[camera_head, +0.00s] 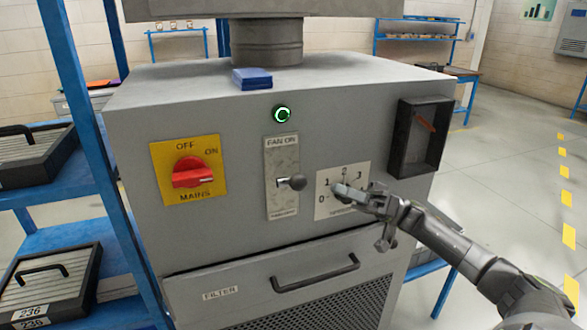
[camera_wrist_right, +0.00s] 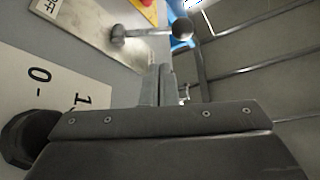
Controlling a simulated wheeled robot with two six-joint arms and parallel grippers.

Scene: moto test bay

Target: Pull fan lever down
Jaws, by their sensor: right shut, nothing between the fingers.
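The fan lever (camera_head: 297,182) is a short grey rod with a dark ball knob, sticking out near mid-height of a worn metal plate (camera_head: 282,156) labelled FAN ON at the top. In the right wrist view the lever's ball (camera_wrist_right: 183,28) and the plate (camera_wrist_right: 95,25) show at the top. My right gripper (camera_head: 342,189) is shut and empty, in front of the numbered dial plate (camera_head: 328,208), just right of the lever. Its closed fingers (camera_wrist_right: 157,88) point toward the lever, with a gap between them and the ball. My left gripper is not in view.
A yellow MAINS plate with a red switch (camera_head: 192,175) is left of the lever. A green ring light (camera_head: 282,114) is above it. A filter drawer handle (camera_head: 315,274) juts out below. A black knob (camera_wrist_right: 30,140) sits beside my right gripper.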

